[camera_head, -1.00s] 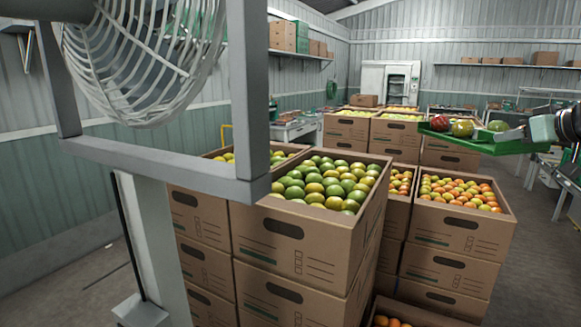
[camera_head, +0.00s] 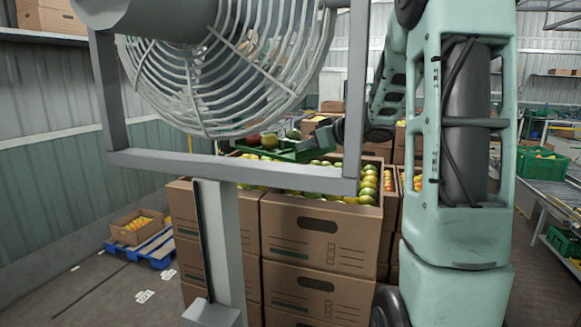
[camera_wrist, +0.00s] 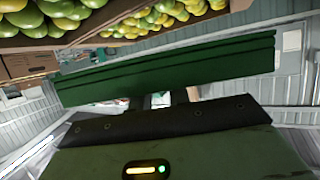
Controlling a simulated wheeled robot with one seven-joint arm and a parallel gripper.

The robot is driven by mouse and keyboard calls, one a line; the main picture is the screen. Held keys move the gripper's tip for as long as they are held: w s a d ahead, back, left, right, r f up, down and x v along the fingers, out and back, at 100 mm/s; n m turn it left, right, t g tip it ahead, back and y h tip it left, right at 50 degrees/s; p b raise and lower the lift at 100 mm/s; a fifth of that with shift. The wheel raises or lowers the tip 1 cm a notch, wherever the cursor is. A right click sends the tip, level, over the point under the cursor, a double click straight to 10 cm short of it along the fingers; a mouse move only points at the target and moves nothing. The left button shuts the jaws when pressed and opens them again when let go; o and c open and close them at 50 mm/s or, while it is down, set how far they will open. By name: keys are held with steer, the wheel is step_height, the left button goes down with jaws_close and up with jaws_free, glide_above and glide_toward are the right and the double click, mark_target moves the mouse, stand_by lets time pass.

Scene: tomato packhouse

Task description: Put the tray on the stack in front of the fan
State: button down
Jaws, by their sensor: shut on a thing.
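The green tray (camera_head: 290,151) shows through the fan's guard and frame, with a few red and green round fruits on it. My gripper (camera_head: 318,139) is shut on the tray's right side and holds it level. The wrist view shows the tray's long green wall (camera_wrist: 165,72) just ahead of the gripper; the fingertips are mostly hidden. The fan (camera_head: 225,70) has a pale wire guard in a grey frame on a post. The stack (camera_head: 315,232) of cardboard boxes, topped with green and yellow fruit, stands beyond the post. The tray appears above its far part; I cannot tell if they touch.
My arm covers the right middle. The fan's post (camera_head: 216,235) and frame stand close in front of the stack. A blue pallet (camera_head: 150,246) with a fruit box is on the left floor. A conveyor (camera_head: 550,172) with a green crate is on the right.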

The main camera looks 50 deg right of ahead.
steer(key=shift+w+a+f, duration=0.2)
steer(key=shift+a+f, duration=0.05)
steer(key=shift+f, duration=0.25)
steer(key=shift+w+a+f, duration=0.2)
steer(key=shift+a+f, duration=0.05)
steer(key=shift+f, duration=0.25)
step_height(320, 180, down, 4)
steer(key=shift+r, duration=0.1)
steer(key=shift+f, duration=0.55)
steer(key=shift+s, duration=0.1)
